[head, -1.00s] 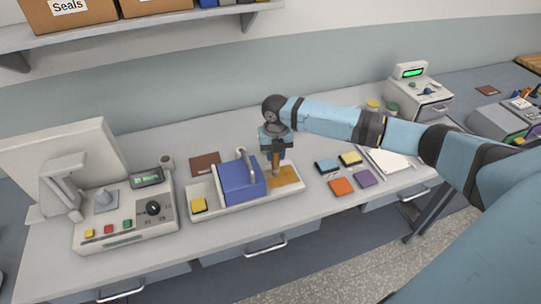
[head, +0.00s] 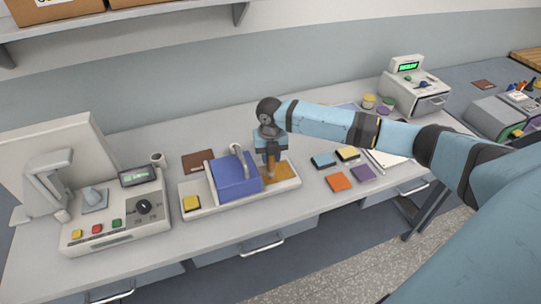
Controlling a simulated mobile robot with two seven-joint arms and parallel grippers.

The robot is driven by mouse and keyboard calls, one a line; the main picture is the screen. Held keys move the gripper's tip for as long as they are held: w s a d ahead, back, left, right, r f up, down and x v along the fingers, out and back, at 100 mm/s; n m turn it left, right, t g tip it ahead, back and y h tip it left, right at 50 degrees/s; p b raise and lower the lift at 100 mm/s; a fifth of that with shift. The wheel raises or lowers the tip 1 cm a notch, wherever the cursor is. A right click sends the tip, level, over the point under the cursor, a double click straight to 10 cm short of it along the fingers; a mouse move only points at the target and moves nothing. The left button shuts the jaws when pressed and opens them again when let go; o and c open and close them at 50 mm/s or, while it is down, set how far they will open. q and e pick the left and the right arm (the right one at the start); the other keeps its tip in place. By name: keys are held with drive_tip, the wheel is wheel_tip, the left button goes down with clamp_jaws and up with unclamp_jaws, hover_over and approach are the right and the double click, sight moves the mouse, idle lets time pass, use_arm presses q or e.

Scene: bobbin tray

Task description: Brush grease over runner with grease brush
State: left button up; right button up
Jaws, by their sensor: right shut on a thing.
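My right gripper (head: 270,149) points down and is shut on the grease brush (head: 271,162), a slim thing with an orange-brown handle. The brush hangs upright over an orange-brown panel (head: 283,172) at the right end of a pale tray (head: 222,207). I cannot tell whether its tip touches the panel, or whether the panel is the runner. A blue block (head: 236,178) with a pale bent handle stands in the tray just left of the brush. My left gripper is not in view.
A control box (head: 118,216) with buttons stands on the left of the bench. Blue, yellow, orange (head: 339,182) and purple (head: 363,173) squares lie right of the tray. A machine with a green display (head: 408,65) and small jars (head: 369,101) stand behind. The bench front is clear.

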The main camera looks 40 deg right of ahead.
drive_tip(key=shift+f, duration=0.6)
drive_tip(key=shift+w, duration=0.1)
idle(0.3)
